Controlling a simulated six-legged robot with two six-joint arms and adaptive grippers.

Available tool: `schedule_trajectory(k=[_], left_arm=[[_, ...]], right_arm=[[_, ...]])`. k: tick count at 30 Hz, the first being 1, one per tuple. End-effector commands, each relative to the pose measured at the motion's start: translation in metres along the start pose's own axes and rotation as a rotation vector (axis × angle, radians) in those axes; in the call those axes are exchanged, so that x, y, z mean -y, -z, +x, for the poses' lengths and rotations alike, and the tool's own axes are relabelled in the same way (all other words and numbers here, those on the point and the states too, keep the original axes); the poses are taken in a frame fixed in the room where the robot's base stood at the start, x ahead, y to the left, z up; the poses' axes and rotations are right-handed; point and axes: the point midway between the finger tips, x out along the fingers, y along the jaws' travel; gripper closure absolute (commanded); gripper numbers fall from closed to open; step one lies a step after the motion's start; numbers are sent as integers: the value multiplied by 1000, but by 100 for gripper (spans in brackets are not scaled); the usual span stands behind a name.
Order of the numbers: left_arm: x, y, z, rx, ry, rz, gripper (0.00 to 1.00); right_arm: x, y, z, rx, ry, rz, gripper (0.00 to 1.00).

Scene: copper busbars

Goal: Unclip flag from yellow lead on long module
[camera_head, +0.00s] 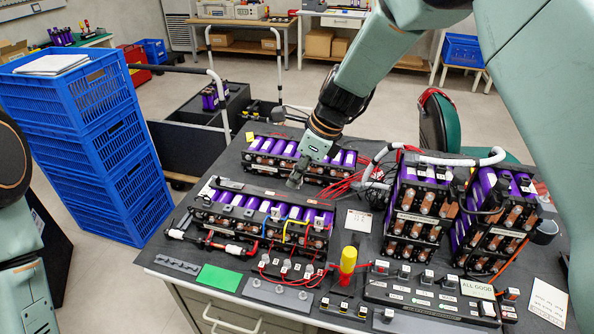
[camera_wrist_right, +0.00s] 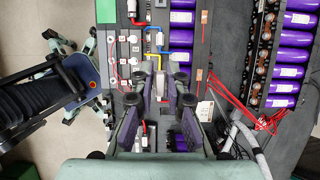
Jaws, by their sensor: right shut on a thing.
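The long module (camera_head: 262,213), a black frame with purple cells, lies on the dark bench top. The yellow lead (camera_head: 287,230) arches over its right part, beside blue and red leads. In the right wrist view the yellow lead (camera_wrist_right: 153,53) runs just beyond my fingertips.
Another module (camera_head: 300,160) lies behind. Stacked modules (camera_head: 415,210) stand at right. Red wires (camera_head: 350,183) lie loose near the arm. Blue crates (camera_head: 95,150) stand left.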

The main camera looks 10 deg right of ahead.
Motion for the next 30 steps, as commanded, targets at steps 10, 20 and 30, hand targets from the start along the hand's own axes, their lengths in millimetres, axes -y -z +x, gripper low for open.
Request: schedule_trajectory(k=[10,20,30], left_arm=[[0,0,-6,0,0,0,60],[0,0,-24,0,0,0,60],[0,0,-34,0,0,0,60]], right_arm=[[-5,-9,2,-1,1,-3,95],[-34,-54,19,-2,2,-5,95],[-48,-75,29,1,1,0,95]])
